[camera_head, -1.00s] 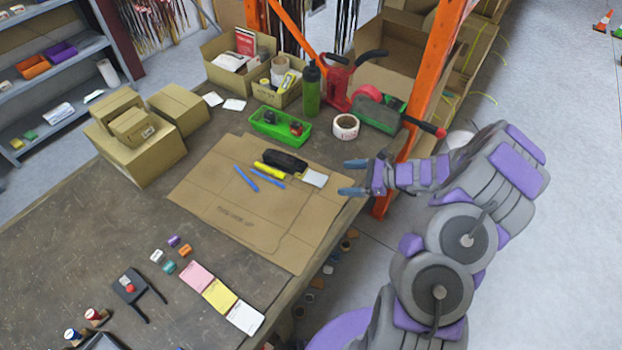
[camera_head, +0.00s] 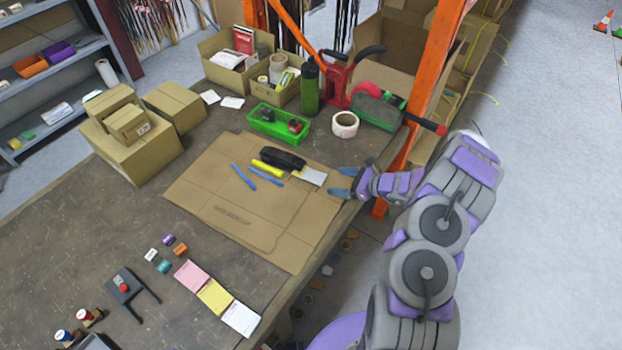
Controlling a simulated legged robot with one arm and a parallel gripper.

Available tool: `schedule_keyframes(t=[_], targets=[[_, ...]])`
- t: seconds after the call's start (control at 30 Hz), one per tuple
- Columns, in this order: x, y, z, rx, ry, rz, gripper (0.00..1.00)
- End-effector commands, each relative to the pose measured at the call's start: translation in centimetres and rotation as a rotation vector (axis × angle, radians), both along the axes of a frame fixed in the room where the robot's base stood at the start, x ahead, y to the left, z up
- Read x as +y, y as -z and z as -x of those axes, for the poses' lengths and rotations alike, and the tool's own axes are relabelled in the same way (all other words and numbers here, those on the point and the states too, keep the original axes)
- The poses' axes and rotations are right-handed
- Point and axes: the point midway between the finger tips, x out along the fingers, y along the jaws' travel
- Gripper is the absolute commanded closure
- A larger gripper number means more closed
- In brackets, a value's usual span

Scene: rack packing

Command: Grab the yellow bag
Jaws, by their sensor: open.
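No thing that is clearly a yellow bag shows. A slim yellow item (camera_head: 267,169) lies on the flat cardboard sheet (camera_head: 235,215), against a black pouch (camera_head: 284,158); it looks like a marker. A yellow pad (camera_head: 215,296) lies between a pink pad and a white pad at the table's front. My gripper (camera_head: 337,182) is open and empty, its fingers pointing left. It is at the right edge of the cardboard, close to a small white pad (camera_head: 312,176) and to the right of the slim yellow item.
Two blue pens (camera_head: 243,176) lie left of and below the slim yellow item. A green tray (camera_head: 278,123), a tape roll (camera_head: 345,124) and a green bottle (camera_head: 309,88) stand behind. An orange rack post (camera_head: 432,75) rises behind my arm. Boxes (camera_head: 130,145) stand at left.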

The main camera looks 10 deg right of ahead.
Motion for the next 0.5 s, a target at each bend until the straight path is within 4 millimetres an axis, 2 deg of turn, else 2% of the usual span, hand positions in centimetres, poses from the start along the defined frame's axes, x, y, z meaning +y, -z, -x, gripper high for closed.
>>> schedule_keyframes(t=[0.33,0.5], targets=[[2.8,1.1,-1.6,-0.002,-0.003,0.009,0.13],[4.5,2.3,-3.2,-0.002,-0.004,0.011,0.13]])
